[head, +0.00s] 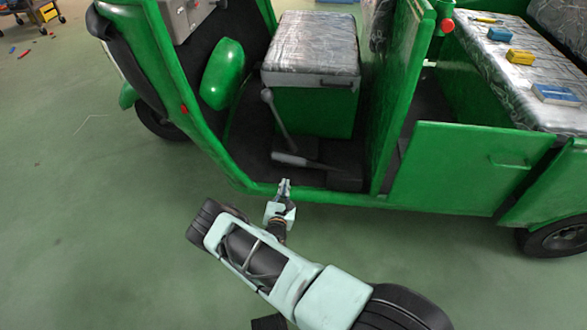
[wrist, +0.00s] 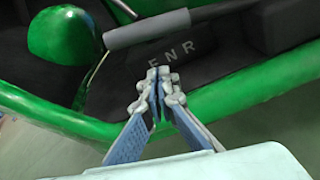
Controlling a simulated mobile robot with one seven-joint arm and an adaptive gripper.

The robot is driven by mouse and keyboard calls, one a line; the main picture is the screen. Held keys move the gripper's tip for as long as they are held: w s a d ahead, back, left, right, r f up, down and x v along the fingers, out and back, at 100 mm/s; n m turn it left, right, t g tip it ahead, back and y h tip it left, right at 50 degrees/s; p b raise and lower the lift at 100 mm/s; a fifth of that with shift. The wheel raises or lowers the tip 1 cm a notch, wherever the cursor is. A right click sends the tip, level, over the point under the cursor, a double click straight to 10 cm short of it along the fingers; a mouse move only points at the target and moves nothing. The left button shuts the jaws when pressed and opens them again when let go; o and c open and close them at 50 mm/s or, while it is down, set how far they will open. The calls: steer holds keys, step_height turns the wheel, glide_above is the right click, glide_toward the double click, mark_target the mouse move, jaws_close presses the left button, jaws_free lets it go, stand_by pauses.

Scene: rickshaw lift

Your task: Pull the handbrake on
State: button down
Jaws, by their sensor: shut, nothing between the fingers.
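The handbrake appears to be the low lever with a thick grey grip (head: 290,160), lying nearly flat above the dark cab floor in front of the seat. Its grip also shows in the wrist view (wrist: 147,29), beyond my fingertips. My gripper (head: 285,183) is at the green door sill, just short of the grip in the head view. In the wrist view my gripper (wrist: 158,80) has its fingertips together with nothing between them. It looks apart from the grip. The lever's far end is not clear.
A taller dark lever (head: 275,115) with a round knob rises near the handbrake. The letters F N R (wrist: 171,52) mark the floor panel. The green sill (head: 300,194) runs below my gripper. The driver's seat (head: 312,45) stands behind. Blocks (head: 520,57) lie on the rear seat.

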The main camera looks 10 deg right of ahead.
mark_target(308, 163)
steer(key=shift+s+a+f, duration=0.1)
steer(key=shift+s+f, duration=0.35)
steer(key=shift+f, duration=0.3)
steer(key=b+x, duration=0.2)
steer(key=x, duration=0.2)
steer(key=b+x, duration=0.2)
steer(key=x, duration=0.3)
steer(key=shift+w+f, duration=0.25)
steer(key=shift+w, duration=0.05)
steer(key=r, duration=0.3)
steer(key=shift+d, duration=0.25)
steer(key=shift+s+d+r, duration=0.15)
steer(key=shift+s+r, duration=0.15)
steer(key=shift+r, duration=0.35)
steer(key=shift+r, duration=0.2)
